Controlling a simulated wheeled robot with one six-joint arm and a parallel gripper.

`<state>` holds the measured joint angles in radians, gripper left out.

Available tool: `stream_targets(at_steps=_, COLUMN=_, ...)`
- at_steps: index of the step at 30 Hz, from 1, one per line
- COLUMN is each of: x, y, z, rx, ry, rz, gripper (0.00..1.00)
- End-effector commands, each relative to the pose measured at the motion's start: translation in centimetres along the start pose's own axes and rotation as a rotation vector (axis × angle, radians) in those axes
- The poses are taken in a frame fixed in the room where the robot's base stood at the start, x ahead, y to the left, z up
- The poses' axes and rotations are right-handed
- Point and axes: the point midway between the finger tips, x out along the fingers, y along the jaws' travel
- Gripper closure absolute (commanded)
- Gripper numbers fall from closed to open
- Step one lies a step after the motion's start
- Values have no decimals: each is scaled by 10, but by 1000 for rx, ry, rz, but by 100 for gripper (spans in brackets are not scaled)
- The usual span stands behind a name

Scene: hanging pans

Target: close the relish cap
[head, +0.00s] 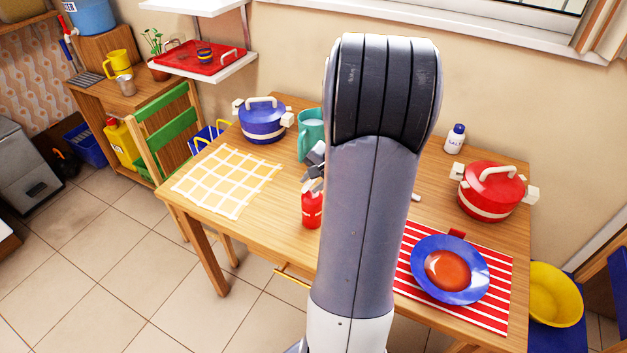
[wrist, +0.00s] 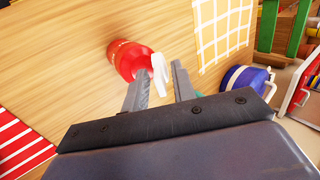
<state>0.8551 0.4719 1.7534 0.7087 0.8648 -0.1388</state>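A red relish bottle (head: 312,211) stands upright on the wooden table, just left of my arm. It also shows in the wrist view (wrist: 130,58), where its white cap (wrist: 159,68) stands out from the bottle's top on the gripper side and looks flipped open. My gripper (wrist: 160,76) has its two fingers apart, with nothing held between them. The cap's end is near the fingertips, by the left finger; I cannot tell if they touch. In the head view my arm hides most of the gripper (head: 314,166), which is above and behind the bottle.
A blue pot (head: 262,124) and a teal mug (head: 309,143) stand behind the bottle. A yellow checked mat (head: 228,180) lies left. On the right are a red pot (head: 491,198), a salt bottle (head: 454,141) and a blue plate (head: 449,291) on a striped mat (head: 500,313).

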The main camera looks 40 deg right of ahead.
Motion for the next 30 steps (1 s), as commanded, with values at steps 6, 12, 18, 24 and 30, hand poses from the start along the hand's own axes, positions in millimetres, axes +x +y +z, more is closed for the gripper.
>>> stream_targets(at_steps=6, x=0, y=0, z=0, rx=0, ry=0, rz=0, gripper=93)
stream_targets(at_steps=12, x=0, y=0, z=0, rx=0, ry=0, rz=0, gripper=100)
stream_targets(at_steps=18, x=1, y=1, z=0, rx=1, ry=1, rz=-6, gripper=100)
stream_targets(at_steps=24, x=5, y=8, z=-1, rx=5, ry=1, rz=-66, gripper=100)
stream_targets(at_steps=30, x=6, y=13, z=0, rx=4, ry=0, rz=-148, gripper=100)
